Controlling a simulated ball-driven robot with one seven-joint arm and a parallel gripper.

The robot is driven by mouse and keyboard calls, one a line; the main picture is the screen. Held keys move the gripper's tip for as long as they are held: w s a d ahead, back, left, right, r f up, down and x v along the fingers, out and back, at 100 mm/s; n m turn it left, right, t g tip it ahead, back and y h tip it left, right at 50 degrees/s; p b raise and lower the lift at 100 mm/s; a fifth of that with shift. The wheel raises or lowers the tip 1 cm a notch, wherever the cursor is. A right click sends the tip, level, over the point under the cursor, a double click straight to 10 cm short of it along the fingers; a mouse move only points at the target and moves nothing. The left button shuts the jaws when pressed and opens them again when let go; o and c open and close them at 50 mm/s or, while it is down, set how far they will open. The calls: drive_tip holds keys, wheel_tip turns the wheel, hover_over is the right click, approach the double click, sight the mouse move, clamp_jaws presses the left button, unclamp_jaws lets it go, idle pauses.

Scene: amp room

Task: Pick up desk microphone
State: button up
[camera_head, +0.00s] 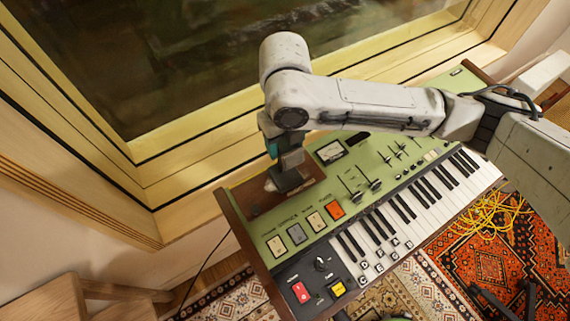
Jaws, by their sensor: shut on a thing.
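My gripper (287,180) points down over the brown wooden panel at the back left of a green keyboard console (262,226). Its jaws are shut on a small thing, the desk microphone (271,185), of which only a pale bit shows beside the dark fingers. The rest of the microphone is hidden by my gripper and wrist. I cannot tell whether it touches the panel or is lifted off it.
Piano keys (415,205), knobs and coloured buttons cover the console. A wood-framed window (190,125) rises close behind. A wooden chair (75,300) stands at lower left. Yellow cables (490,217) lie on a patterned rug (500,262) at right.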

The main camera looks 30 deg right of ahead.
clamp_jaws()
drive_tip(key=shift+r, duration=0.1)
idle(0.3)
